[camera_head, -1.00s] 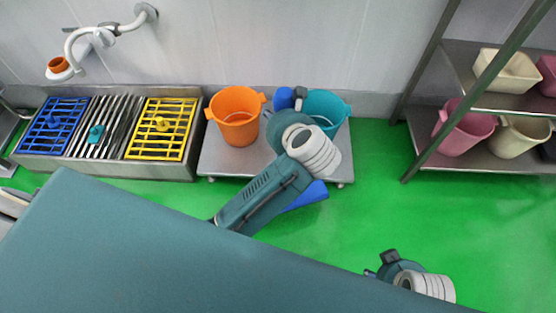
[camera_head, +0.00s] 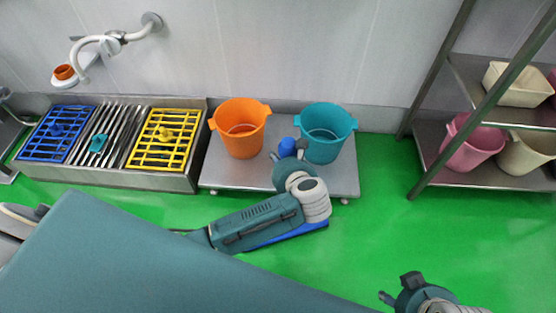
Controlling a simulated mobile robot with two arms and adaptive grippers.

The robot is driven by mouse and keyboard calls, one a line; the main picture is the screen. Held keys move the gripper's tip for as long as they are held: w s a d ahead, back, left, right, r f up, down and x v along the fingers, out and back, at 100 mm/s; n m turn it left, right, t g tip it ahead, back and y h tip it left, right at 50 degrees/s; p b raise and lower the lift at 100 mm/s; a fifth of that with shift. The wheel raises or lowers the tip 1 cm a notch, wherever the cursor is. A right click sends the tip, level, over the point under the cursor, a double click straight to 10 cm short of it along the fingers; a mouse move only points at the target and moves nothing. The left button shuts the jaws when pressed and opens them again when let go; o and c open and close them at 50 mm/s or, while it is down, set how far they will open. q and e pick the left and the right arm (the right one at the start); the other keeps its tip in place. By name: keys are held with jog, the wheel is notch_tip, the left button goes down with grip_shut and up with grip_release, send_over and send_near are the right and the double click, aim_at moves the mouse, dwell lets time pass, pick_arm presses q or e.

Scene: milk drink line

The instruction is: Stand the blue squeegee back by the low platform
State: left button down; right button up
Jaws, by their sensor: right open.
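Blue parts, seemingly of the squeegee, show on both sides of my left arm: a rounded blue end (camera_head: 287,147) in front of the teal bucket, and a long blue edge (camera_head: 290,237) below the forearm. The arm hides what lies between. My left gripper (camera_head: 300,150) is mostly hidden by its wrist; a dark part touches or overlaps the rounded blue end. The low platform (camera_head: 230,178) is a grey metal slab on small wheels by the wall. My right gripper (camera_head: 398,286) is at the bottom right, open and empty, over green floor.
An orange bucket (camera_head: 240,130) and a teal bucket (camera_head: 323,135) stand on the platform. Left of it is a metal trough (camera_head: 150,180) with blue, grey and yellow grates. A metal rack (camera_head: 425,165) with buckets stands right. The green floor between is clear.

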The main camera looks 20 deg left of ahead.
pick_arm(q)
jog(key=shift+d, duration=0.1)
jog(key=c, duration=1.1)
grip_release()
pick_arm(e)
jog(key=shift+w, duration=0.15)
pick_arm(q)
jog(key=p+v, duration=0.2)
jog(key=v, duration=1)
jog(key=shift+r, duration=0.1)
pick_arm(e)
jog(key=shift+w+a+f, duration=0.1)
jog(key=shift+w+f, duration=0.2)
jog(key=shift+f, duration=0.35)
pick_arm(q)
jog(key=shift+s, duration=0.1)
pick_arm(e)
jog(key=shift+s, duration=0.1)
